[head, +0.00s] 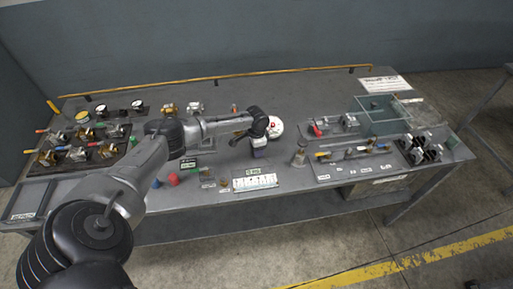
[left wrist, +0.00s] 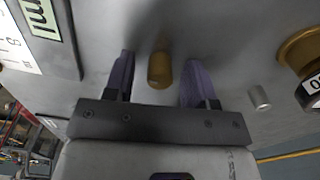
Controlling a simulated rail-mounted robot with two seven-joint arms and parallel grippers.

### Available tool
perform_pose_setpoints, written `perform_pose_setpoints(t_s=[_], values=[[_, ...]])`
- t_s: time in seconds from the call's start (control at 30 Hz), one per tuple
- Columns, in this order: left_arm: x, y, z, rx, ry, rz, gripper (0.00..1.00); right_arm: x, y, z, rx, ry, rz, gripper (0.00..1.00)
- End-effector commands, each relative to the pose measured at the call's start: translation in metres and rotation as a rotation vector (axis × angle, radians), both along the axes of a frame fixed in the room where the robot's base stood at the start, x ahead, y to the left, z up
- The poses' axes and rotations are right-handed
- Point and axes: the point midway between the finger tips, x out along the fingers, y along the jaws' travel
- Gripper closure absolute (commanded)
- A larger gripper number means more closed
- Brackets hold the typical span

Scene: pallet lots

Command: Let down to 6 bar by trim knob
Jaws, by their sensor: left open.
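A brass-coloured cylindrical knob (left wrist: 160,72), which may be the trim knob, stands out from a grey surface in the left wrist view. My left gripper (left wrist: 158,82) is open, with one purple-grey finger on each side of the knob and visible gaps between. In the head view my left gripper (head: 259,148) is over the middle of the bench, beside a round white dial with red marks (head: 275,127). The knob is hidden there by my arm and gripper. I cannot read any pressure. My right gripper is not in view.
A small grey pin (left wrist: 260,97) and a brass ring (left wrist: 298,50) are right of the knob. On the bench (head: 330,88), valves on a dark board (head: 75,160) stand at left, a clear box (head: 382,115) at right. A white label strip (head: 255,183) lies in front.

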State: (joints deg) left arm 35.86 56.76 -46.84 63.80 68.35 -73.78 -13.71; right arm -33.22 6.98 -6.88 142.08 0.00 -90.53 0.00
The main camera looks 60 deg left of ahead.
Motion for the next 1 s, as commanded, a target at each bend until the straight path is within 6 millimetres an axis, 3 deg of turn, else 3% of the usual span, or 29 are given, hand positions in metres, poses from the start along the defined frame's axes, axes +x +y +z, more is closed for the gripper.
perform_pose_setpoints(t_s=[0.17, 0.7, 1.0], values=[[0.0, 0.001, 0.012, 0.001, -0.002, -0.001, 0.49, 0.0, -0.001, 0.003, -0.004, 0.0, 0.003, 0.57], [0.0, 0.001, 0.11, 0.001, -0.002, -0.001, 0.49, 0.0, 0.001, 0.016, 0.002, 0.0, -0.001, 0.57], [0.0, 0.0, 0.136, 0.0, -0.001, 0.0, 0.49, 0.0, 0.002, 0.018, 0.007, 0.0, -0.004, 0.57]])
